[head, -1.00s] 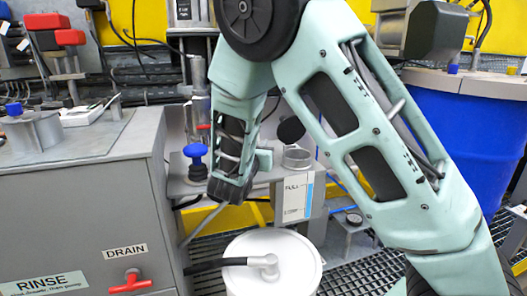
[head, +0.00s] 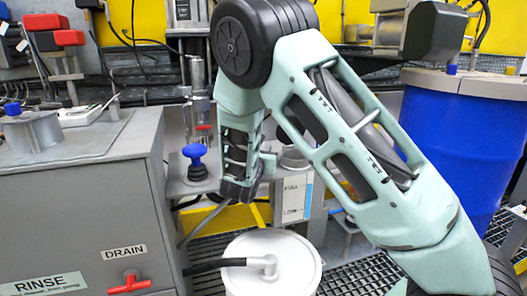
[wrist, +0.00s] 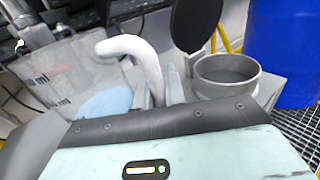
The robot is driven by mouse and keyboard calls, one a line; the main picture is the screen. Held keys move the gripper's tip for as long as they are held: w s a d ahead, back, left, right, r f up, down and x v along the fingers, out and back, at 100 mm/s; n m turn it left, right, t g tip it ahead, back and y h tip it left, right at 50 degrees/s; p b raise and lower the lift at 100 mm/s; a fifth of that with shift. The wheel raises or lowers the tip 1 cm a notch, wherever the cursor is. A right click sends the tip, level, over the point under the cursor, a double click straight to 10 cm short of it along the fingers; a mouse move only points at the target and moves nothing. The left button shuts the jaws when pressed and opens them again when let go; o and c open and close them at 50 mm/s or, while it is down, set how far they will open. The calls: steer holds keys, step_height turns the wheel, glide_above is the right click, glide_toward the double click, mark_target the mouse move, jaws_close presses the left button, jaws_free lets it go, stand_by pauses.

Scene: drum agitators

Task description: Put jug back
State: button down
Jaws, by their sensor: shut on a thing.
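The jug (wrist: 62,80) shows in the wrist view as a clear body with ml marks. It is tilted, with something pale blue inside and a thick white handle (wrist: 140,50). My gripper (wrist: 160,85) is shut on the handle, its grey fingers on either side of it. In the head view my wrist hangs above the bench, just left of the round metal filler neck (head: 294,158), and hides the jug. The same neck stands open right of the jug in the wrist view (wrist: 228,75), a dark round lid (wrist: 196,22) raised beside it.
The box under the neck has a level gauge (head: 295,198). A blue-knobbed valve (head: 195,158) stands left of my wrist. A white round lid with a hose (head: 272,265) lies below. A grey rinse cabinet (head: 75,220) is left, a blue drum (head: 460,135) right.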

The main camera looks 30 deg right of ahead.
steer(key=shift+f, duration=0.15)
steer(key=c, duration=1.5)
jaws_free()
